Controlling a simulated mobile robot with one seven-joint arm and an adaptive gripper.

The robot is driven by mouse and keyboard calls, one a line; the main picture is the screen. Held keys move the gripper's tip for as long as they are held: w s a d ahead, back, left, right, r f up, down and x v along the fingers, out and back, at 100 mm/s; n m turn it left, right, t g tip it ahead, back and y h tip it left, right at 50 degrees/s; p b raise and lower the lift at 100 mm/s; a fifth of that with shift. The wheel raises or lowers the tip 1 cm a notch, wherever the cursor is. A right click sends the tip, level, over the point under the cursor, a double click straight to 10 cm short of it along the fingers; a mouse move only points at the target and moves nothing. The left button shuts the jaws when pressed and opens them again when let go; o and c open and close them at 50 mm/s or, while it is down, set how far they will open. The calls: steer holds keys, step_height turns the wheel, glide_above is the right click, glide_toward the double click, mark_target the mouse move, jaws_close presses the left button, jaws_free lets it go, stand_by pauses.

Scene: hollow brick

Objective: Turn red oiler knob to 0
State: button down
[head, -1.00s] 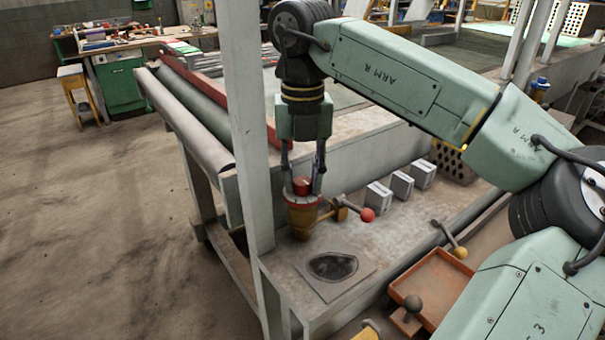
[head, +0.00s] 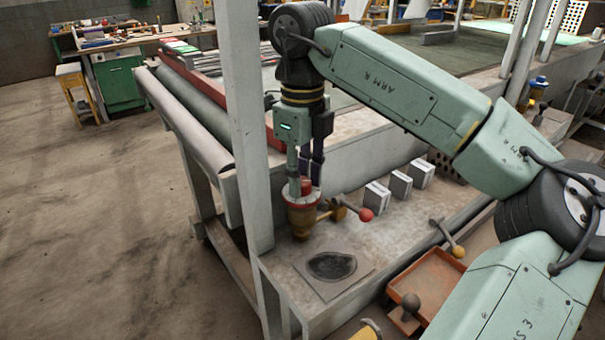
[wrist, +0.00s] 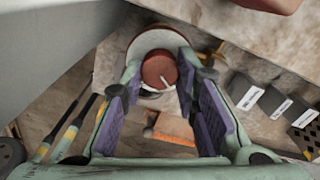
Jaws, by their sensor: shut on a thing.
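The red oiler knob (head: 305,187) sits on top of a brass-coloured oiler body (head: 302,215) with a red rim, standing upright on the bench ledge. In the wrist view the knob (wrist: 158,71) is a round red cap with a white pointer line slanting toward the lower right. A pale dial ring (wrist: 143,43) surrounds it; its numbers cannot be read. My gripper (head: 303,183) points straight down over the oiler, with its purple-padded fingers (wrist: 160,78) on either side of the knob, shut on it. Part of the dial is hidden by the fingers.
A lever with a red ball (head: 366,215) sticks out right of the oiler. Several grey blocks (head: 399,186) stand behind it. A white post (head: 244,130) rises close on the left. An orange tray (head: 428,285) and a yellow-ball lever (head: 458,252) are at the front right.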

mark_target(303, 181)
steer(key=shift+n, duration=0.6)
steer(key=c, duration=1.2)
jaws_free()
steer(key=shift+c, duration=0.2)
step_height(303, 181, up, 12)
